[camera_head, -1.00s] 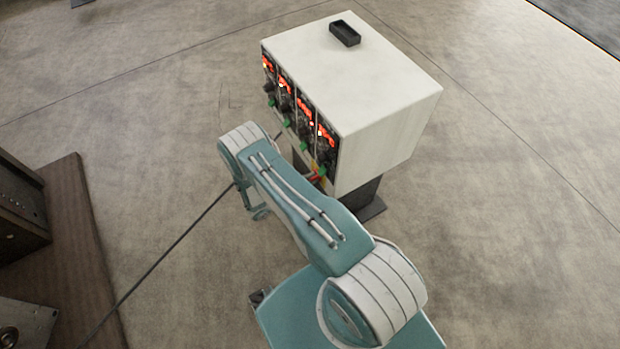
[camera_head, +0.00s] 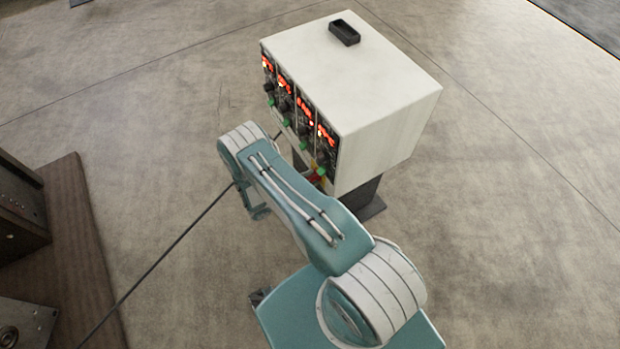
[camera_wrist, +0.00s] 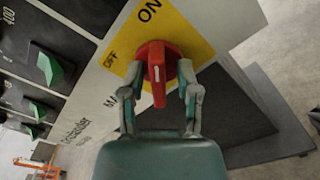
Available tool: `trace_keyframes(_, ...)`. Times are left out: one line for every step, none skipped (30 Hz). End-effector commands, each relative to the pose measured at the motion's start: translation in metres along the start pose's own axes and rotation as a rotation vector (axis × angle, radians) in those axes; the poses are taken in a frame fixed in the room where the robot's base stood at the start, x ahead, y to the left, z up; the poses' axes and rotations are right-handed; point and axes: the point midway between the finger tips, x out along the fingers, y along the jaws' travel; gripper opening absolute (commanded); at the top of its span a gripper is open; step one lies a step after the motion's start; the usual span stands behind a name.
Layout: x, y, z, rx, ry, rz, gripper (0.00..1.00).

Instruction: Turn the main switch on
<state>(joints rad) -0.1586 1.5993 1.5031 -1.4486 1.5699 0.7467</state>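The main switch is a red rotary knob (camera_wrist: 157,66) with a white line. It sits on a yellow plate (camera_wrist: 188,38) marked OFF and ON on the cabinet's front. In the wrist view, my gripper (camera_wrist: 159,76) has one finger on each side of the knob. The fingers are spread apart and close to the knob's edges. I cannot tell whether they touch it. The knob's raised bar stands nearly upright in the wrist picture, with its white line toward my gripper. In the head view, my arm hides my gripper and much of the switch area.
The white cabinet (camera_head: 380,95) has lit red displays, dark knobs and green switches. A small black tray (camera_head: 345,33) lies on top. A dark cable (camera_head: 165,252) crosses the floor. Brown and dark equipment (camera_head: 22,215) stands at the left. The floor right of the cabinet is clear.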

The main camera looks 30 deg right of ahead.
Motion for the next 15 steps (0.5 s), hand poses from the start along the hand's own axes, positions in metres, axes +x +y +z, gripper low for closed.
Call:
trace_keyframes(0.0,0.0,0.0,0.0,-0.001,0.0,0.51)
trace_keyframes(0.0,0.0,0.001,0.0,-0.002,0.001,0.51)
trace_keyframes(0.0,0.001,0.001,0.0,-0.002,0.001,0.51)
trace_keyframes(0.0,0.001,0.001,0.0,-0.003,0.001,0.51)
trace_keyframes(0.0,0.001,0.001,0.0,-0.003,0.001,0.51)
trace_keyframes(-0.001,0.001,0.001,0.001,-0.003,0.002,0.51)
trace_keyframes(-0.001,0.001,0.001,0.001,-0.004,0.002,0.51)
trace_keyframes(-0.001,0.001,0.001,0.001,-0.004,0.002,0.51)
trace_keyframes(-0.001,0.001,0.001,0.001,-0.004,0.002,0.51)
trace_keyframes(-0.002,0.001,0.001,0.001,-0.004,0.003,0.51)
trace_keyframes(-0.003,0.001,0.001,0.001,-0.004,0.003,0.51)
trace_keyframes(-0.007,0.001,0.001,0.001,-0.003,0.004,0.51)
trace_keyframes(-0.01,0.001,0.001,0.001,-0.003,0.004,0.51)
trace_keyframes(-0.014,0.001,0.001,0.001,-0.003,0.005,0.51)
trace_keyframes(-0.021,0.001,0.001,0.001,-0.002,0.006,0.51)
